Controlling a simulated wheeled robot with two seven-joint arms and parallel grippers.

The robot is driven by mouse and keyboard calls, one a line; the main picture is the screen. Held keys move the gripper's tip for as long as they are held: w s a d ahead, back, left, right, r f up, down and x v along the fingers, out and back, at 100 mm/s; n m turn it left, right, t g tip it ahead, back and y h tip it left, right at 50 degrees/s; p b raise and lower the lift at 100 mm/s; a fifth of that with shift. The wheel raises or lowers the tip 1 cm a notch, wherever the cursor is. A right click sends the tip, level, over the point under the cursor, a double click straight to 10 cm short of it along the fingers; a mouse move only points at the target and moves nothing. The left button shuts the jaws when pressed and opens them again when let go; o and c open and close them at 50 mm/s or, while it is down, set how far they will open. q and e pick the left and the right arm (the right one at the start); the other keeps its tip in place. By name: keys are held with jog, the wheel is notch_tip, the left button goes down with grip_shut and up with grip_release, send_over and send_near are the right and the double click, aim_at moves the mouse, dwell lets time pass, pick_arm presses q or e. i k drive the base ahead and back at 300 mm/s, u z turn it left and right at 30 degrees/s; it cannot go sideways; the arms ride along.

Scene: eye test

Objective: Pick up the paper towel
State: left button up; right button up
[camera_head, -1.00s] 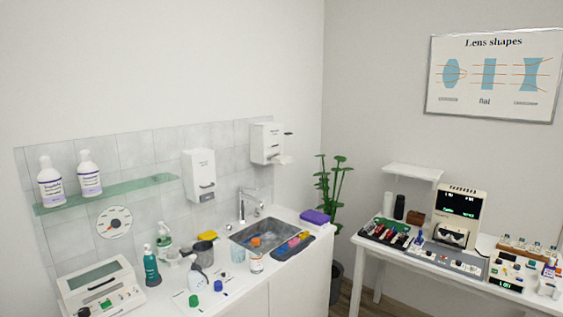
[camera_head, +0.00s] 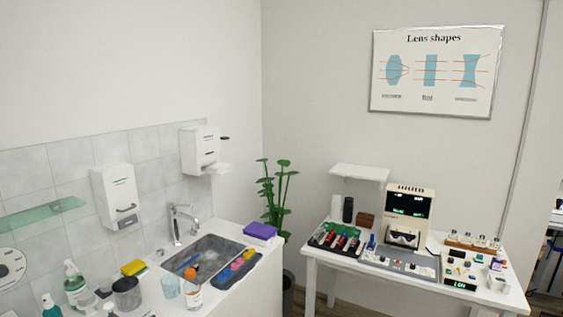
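A white wall dispenser (camera_head: 198,148) hangs on the tiles above the sink, near the room corner. A white sheet, which looks like the paper towel (camera_head: 217,169), sticks out at its lower right. A small dark part shows at the dispenser's upper right side. A second white dispenser (camera_head: 116,196) hangs further left, with a dark handle or slot near its bottom. Neither of my grippers is in view.
A sink (camera_head: 205,257) with a tap (camera_head: 177,222) lies below the dispensers. Bottles, a purple box (camera_head: 260,230) and a dark tray (camera_head: 237,270) crowd the counter. A plant (camera_head: 276,195) stands in the corner. A white table (camera_head: 318,250) with instruments is at right.

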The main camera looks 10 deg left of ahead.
aim_at(218, 168)
jog(key=z, duration=0.3)
jog(key=i, duration=2.05)
jog(key=u, duration=0.5)
